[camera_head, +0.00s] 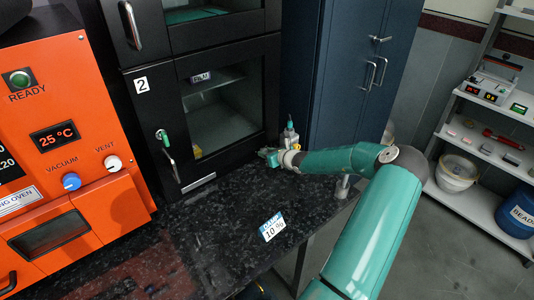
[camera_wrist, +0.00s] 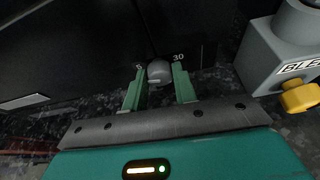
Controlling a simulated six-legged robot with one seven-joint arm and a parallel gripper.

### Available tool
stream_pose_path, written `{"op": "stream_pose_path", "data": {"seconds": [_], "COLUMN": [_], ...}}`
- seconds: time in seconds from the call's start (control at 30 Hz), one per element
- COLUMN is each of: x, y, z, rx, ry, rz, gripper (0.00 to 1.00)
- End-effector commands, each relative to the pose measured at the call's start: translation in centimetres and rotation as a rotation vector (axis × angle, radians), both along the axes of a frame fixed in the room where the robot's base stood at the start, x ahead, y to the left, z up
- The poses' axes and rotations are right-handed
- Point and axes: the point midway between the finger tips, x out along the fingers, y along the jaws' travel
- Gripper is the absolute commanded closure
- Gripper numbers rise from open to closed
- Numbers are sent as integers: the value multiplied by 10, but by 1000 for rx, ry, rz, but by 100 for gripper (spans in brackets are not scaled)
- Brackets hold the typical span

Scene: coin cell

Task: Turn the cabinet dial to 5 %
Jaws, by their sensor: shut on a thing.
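The cabinet dial (camera_wrist: 159,71) is a small round grey knob in the wrist view, on the dark cabinet front just above the worktop. A mark that looks like 5 is at its left and 30 is at its right. My gripper (camera_wrist: 158,76) has one green finger on each side of the knob and is shut on it. The pointer of the dial is too small to read. In the head view my gripper (camera_head: 270,157) is at the lower right of the black cabinet (camera_head: 226,150) marked 2, and hides the dial.
A grey block with a yellow knob (camera_wrist: 300,97) stands close at the right in the wrist view. A label card reading 10 (camera_head: 272,227) lies on the dark worktop (camera_head: 215,222). An orange oven (camera_head: 65,140) is at the left.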

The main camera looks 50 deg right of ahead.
Motion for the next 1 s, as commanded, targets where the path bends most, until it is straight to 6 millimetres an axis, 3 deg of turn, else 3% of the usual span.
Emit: {"op": "stream_pose_path", "data": {"seconds": [0.5,0.87,0.9,1.0], "x": [1,1,1,1], "y": [6,4,4,4], "z": [-2,-2,-2,-1], "rx": [-241,-257,-257,-257], "ry": [29,30,30,29], "rz": [5,3,3,2], "gripper": [95,95,65,51]}}
